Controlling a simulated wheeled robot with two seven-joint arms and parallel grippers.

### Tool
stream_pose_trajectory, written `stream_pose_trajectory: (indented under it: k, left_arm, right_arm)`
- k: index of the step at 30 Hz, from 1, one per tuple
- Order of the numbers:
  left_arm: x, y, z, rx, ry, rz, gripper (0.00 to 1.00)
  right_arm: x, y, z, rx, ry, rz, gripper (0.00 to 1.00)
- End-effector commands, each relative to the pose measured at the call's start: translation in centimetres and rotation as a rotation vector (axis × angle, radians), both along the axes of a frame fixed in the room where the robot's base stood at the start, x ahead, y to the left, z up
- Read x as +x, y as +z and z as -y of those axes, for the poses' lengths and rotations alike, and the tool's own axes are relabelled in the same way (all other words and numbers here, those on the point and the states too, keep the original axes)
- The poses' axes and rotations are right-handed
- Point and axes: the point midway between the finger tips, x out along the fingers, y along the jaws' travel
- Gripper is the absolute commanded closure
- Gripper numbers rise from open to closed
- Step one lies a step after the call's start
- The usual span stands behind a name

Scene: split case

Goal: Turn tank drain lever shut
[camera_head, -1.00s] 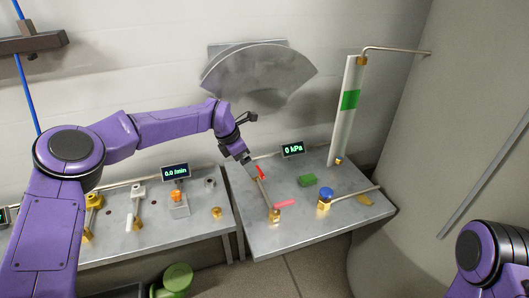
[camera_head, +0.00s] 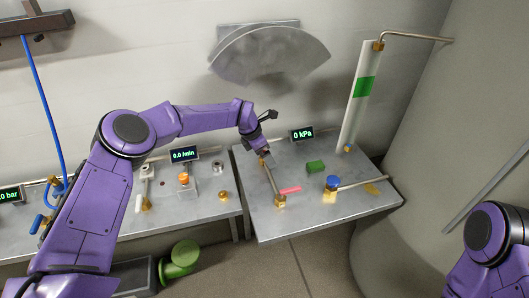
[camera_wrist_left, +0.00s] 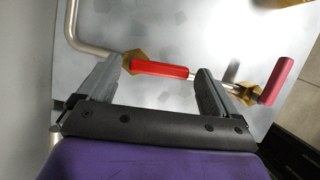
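A red lever (camera_wrist_left: 160,69) on a brass valve (camera_wrist_left: 133,63) lies lengthwise across the gap between the fingertips of my left gripper (camera_wrist_left: 159,68) in the left wrist view. The fingers are wide apart, and I see no finger pressing on it. A second, pinkish-red lever (camera_head: 290,189) sits on a brass valve at the front end of the pipe; it also shows in the left wrist view (camera_wrist_left: 276,80). I cannot tell which is the tank drain lever. In the head view my left gripper (camera_head: 263,151) is over the pipe's far end and hides the red lever. My right gripper is out of view.
A green block (camera_head: 315,167), a blue-knobbed valve (camera_head: 332,183) and a pressure display reading 0 kPa (camera_head: 302,134) are on the right metal table (camera_head: 300,220). An upright gauge tube (camera_head: 356,110) stands at its back. A gap separates it from the left table.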

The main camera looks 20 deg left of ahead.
Motion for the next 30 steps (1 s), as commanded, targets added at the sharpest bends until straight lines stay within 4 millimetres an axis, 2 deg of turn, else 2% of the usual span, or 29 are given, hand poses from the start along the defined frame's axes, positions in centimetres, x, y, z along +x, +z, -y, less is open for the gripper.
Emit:
stream_pose_trajectory:
  k: [1, 3, 4, 17, 23, 30]
  left_arm:
    - [0.0, 0.0, 0.0, 0.0, 0.0, 0.0, 0.26]
    - [0.0, 0.0, 0.0, -0.001, 0.001, -0.001, 0.49]
    - [0.0, 0.0, 0.0, -0.001, 0.001, -0.001, 0.56]
    - [0.0, -0.3, 0.1, 0.001, 0.035, 0.0, 0.56]
    - [0.1, -0.6, 0.4, 0.0, 0.142, -0.001, 0.56]
    - [0.5, -0.8, 1.0, 0.002, 0.349, 0.0, 0.56]
  right_arm:
    - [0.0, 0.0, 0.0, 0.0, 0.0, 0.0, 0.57]
    - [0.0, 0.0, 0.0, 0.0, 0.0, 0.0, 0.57]
    - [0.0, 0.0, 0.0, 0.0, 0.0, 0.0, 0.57]
    - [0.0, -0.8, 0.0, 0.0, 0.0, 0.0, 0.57]
    - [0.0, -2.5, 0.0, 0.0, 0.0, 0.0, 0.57]
    - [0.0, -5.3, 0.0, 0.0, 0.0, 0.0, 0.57]
